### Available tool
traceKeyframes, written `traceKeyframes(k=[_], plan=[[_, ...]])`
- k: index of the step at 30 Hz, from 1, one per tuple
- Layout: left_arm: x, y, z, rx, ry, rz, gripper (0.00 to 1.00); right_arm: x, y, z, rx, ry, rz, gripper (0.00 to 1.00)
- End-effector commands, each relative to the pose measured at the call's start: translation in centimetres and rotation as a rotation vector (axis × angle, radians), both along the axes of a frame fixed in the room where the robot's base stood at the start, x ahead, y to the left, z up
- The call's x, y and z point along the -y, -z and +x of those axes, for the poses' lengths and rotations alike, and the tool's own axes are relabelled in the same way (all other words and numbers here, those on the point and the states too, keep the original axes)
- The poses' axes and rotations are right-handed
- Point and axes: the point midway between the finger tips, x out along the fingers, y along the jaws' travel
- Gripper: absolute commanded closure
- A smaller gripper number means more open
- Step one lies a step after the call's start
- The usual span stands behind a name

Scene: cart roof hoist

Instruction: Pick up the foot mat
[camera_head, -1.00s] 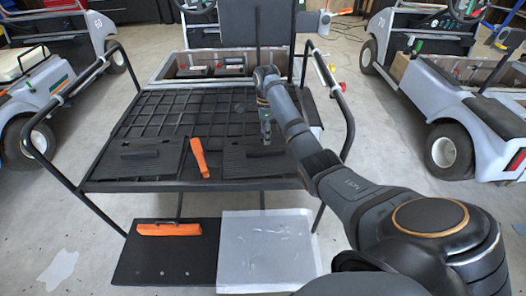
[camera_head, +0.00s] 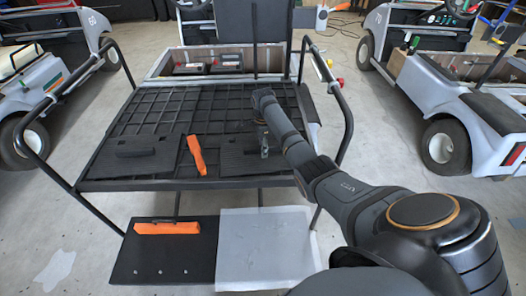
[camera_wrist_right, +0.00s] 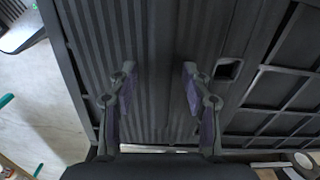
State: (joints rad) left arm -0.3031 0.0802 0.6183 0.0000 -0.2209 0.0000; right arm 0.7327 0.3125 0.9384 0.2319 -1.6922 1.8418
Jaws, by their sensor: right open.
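A dark ribbed foot mat (camera_head: 238,164) lies flat on the right front of the black gridded roof panel (camera_head: 220,112). A similar dark mat (camera_head: 137,170) lies at the left front; I cannot tell which the task means. My right gripper (camera_head: 264,149) is over the right mat, its fingers pointing at it. In the right wrist view, the open, empty fingers (camera_wrist_right: 158,85) are spread above the ribbed mat (camera_wrist_right: 155,35), which has a slot near its right side. Contact between fingers and mat cannot be told. My left gripper is out of view.
An orange tool (camera_head: 197,155) lies between the mats. Black side rails (camera_head: 341,105) flank the panel. Below, a black board (camera_head: 165,262) holds an orange object (camera_head: 167,228), beside a pale sheet (camera_head: 263,250).

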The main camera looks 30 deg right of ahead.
Motion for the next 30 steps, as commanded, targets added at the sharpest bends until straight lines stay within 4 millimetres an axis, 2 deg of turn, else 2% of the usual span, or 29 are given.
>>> traceKeyframes(k=[11, 22, 30], plan=[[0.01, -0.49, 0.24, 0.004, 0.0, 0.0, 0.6, -0.03, 0.19, -0.03, -0.002, 0.0, 0.001, 0.51], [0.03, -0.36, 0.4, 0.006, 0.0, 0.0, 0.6, -0.01, 0.33, -0.05, -0.002, 0.0, 0.0, 1.0], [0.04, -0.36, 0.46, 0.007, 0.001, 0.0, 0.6, -0.02, 0.38, -0.09, -0.003, 0.0, 0.0, 1.0]])
